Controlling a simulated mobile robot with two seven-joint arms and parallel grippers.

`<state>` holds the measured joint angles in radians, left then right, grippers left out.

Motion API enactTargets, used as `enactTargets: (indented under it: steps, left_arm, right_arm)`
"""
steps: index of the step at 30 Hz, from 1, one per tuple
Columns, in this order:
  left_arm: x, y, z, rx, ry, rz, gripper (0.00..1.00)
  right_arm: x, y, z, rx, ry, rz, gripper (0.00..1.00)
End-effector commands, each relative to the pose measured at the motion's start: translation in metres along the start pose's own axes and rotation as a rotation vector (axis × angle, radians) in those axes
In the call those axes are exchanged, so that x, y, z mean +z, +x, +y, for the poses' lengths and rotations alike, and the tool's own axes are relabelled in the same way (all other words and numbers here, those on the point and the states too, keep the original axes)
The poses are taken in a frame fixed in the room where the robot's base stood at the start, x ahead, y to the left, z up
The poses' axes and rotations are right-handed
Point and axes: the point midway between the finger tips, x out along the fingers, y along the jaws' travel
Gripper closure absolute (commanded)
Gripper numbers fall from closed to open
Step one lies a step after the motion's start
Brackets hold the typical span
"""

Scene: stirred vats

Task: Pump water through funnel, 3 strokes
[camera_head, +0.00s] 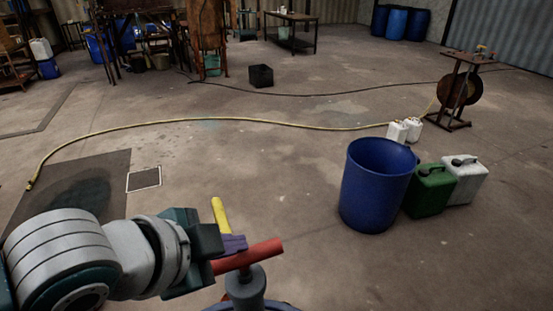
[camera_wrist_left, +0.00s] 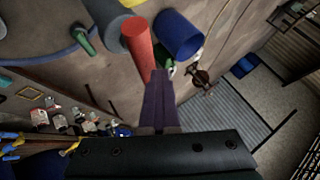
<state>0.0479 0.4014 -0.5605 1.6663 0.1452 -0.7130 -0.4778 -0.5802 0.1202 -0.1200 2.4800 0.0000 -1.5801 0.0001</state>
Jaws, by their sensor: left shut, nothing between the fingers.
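A red bar-shaped pump handle (camera_head: 262,250) sits on top of a grey pump post (camera_head: 245,285) at the bottom middle of the head view. The red handle (camera_wrist_left: 138,45) and grey post (camera_wrist_left: 105,18) also show in the left wrist view. My left gripper (camera_head: 236,244) has its purple fingers shut and empty, close beside the red handle. I cannot tell whether they touch it. The purple fingers (camera_wrist_left: 157,100) also show in the wrist view. A yellow bar-like piece (camera_head: 220,214) stands up beside the fingers. I cannot make out a funnel. My right gripper is not in view.
A blue barrel (camera_head: 375,190) stands to the right, with a green canister (camera_head: 428,192) and a white canister (camera_head: 468,180) beside it. A yellow hose (camera_head: 200,122) crosses the floor. A reel stand (camera_head: 458,92) is at the far right. The middle floor is clear.

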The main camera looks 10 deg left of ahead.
Motion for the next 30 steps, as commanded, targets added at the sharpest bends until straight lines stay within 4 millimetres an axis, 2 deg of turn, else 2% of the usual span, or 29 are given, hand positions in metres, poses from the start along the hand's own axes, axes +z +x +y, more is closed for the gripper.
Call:
enactTargets:
  steps: [22,30]
  left_arm:
    - [0.007,0.006,0.007,0.008,-0.001,-0.008,1.0]
    - [0.001,-0.002,0.002,0.009,-0.001,-0.009,1.0]
  right_arm:
    - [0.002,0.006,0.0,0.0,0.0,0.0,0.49]
    - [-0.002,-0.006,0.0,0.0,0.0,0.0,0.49]
